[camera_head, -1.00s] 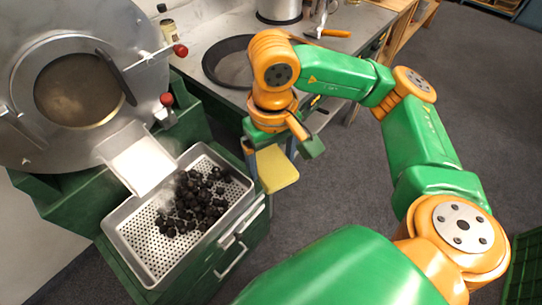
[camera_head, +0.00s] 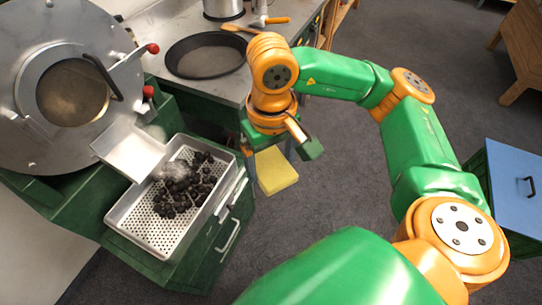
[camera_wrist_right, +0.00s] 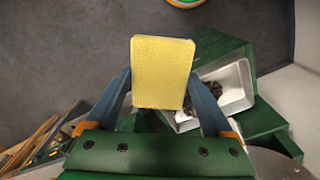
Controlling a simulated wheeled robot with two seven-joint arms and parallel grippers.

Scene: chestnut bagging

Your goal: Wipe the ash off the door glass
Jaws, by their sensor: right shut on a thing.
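The door glass (camera_head: 72,92) is a round, brownish, dull pane in the metal door of the roaster drum at the left of the head view. My right gripper (camera_head: 272,150) is shut on a yellow sponge (camera_head: 277,171), held in the air to the right of the perforated tray and apart from the door. In the right wrist view the sponge (camera_wrist_right: 162,72) sits between the two blue-grey fingers. My left gripper is not in view.
A perforated metal tray (camera_head: 137,222) holding dark chestnuts stands below the chute (camera_head: 128,152). Red-knobbed handles (camera_head: 152,48) stick out beside the door. A black pan (camera_head: 205,73) lies on the counter. A blue-topped green cabinet (camera_head: 517,180) stands at the right.

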